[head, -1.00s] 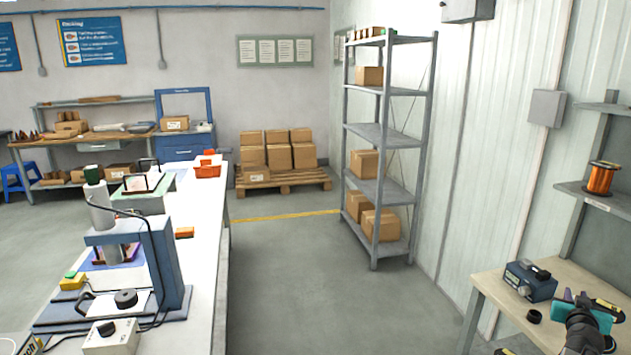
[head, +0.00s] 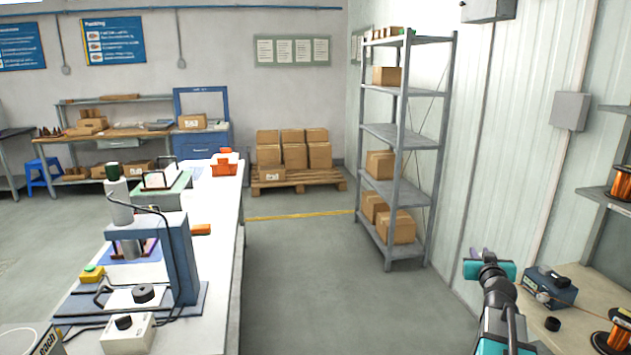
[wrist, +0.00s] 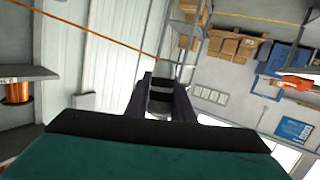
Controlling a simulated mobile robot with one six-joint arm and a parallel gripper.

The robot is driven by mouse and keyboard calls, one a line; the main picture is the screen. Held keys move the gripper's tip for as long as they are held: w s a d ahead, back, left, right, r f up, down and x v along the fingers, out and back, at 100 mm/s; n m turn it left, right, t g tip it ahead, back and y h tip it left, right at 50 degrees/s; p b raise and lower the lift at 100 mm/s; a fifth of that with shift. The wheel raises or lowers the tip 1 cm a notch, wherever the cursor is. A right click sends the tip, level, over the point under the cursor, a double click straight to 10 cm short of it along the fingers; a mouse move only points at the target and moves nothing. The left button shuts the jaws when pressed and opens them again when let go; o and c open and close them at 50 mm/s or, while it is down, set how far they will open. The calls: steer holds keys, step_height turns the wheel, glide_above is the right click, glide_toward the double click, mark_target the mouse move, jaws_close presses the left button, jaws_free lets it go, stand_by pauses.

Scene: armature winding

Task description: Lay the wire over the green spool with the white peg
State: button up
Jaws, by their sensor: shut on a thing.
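My gripper (wrist: 160,84) points away from me, its dark fingers close together. A thin copper-coloured wire (wrist: 85,30) crosses the wrist view to the fingertips; the exact grip is hard to see. In the head view my gripper (head: 489,256) is raised beside the right-hand bench, over the aisle in the picture. I cannot clearly pick out a green spool with a white peg. A dark green piece (head: 113,171) shows above a white cylinder (head: 120,207) at the press on the left bench.
The long white left bench (head: 222,265) carries a blue press (head: 178,245), a control box (head: 127,335) and an orange bin (head: 224,168). Copper spools stand on the right shelf (head: 622,181) and the right bench. A grey rack (head: 390,180) stands ahead. The aisle floor (head: 300,290) is clear.

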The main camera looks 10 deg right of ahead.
steer(key=w+a+r+n+y, duration=0.1)
steer(key=w+a+r+y, duration=0.15)
steer(key=a, duration=0.55)
steer(key=w+a+r+n+t+y, duration=0.1)
steer(key=w+a+n, duration=0.15)
steer(key=a, duration=0.65)
steer(key=w+a+r+y, duration=0.1)
steer(key=w+a, duration=0.2)
steer(key=a, duration=0.5)
steer(key=s+a+r+n+y, duration=0.1)
steer(key=a+r+y, duration=0.1)
steer(key=a, duration=1.6)
steer(key=shift+s+a+n, duration=0.35)
steer(key=shift+s, duration=0.05)
steer(key=shift+r, duration=0.1)
steer(key=shift+d, duration=0.1)
